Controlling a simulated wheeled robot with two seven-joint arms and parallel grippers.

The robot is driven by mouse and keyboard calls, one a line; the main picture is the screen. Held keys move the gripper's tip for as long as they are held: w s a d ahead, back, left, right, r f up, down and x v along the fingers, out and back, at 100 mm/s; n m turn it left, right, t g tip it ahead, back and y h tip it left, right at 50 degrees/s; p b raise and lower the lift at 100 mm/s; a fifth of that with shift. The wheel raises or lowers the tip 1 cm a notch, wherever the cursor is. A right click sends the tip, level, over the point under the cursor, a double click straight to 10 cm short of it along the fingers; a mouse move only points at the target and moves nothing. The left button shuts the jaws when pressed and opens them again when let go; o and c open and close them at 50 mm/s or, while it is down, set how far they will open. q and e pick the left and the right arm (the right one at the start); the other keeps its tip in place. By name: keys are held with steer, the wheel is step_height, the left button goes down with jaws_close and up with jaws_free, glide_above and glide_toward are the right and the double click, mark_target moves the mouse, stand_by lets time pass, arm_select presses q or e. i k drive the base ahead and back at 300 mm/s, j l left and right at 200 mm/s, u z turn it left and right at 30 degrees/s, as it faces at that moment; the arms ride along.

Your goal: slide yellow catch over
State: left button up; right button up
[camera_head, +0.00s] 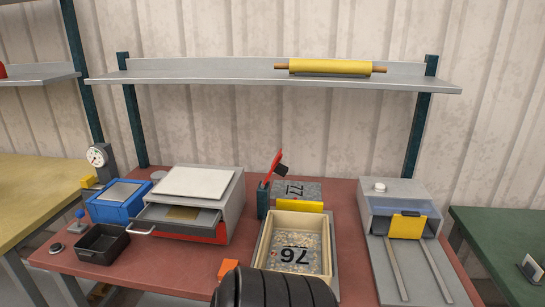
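Two yellow parts could be the catch, and I cannot tell which. One is a yellow bar (300,206) lying across the back edge of a cream, tray-like box (264,243) in the middle of the table. The other is a yellow plate (406,227) standing upright at the front of the grey machine (400,203) on the right, above two rails. Neither of my grippers shows in the head view. A black ribbed shape at the bottom centre covers the box's front left corner.
The red-brown table (150,270) also holds a blue box (118,201), a black tray (103,245), a grey machine with an open drawer (195,197) and a red-handled lever (275,168). A shelf (220,79) with a yellow roller (330,67) runs above.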

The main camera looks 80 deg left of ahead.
mark_target(89, 182)
steer(key=u, duration=4)
steer(key=i+j+z, duration=0.15)
steer(key=i+j, duration=0.15)
steer(key=i+j+z, duration=0.1)
steer(key=i+j, duration=0.15)
steer(key=i+j+z, duration=0.15)
steer(key=j, duration=0.3)
steer(key=i+j+z, duration=0.15)
steer(key=i+j, duration=0.2)
steer(key=i+j+z, duration=0.15)
steer(key=j, duration=0.3)
steer(key=i, duration=0.05)
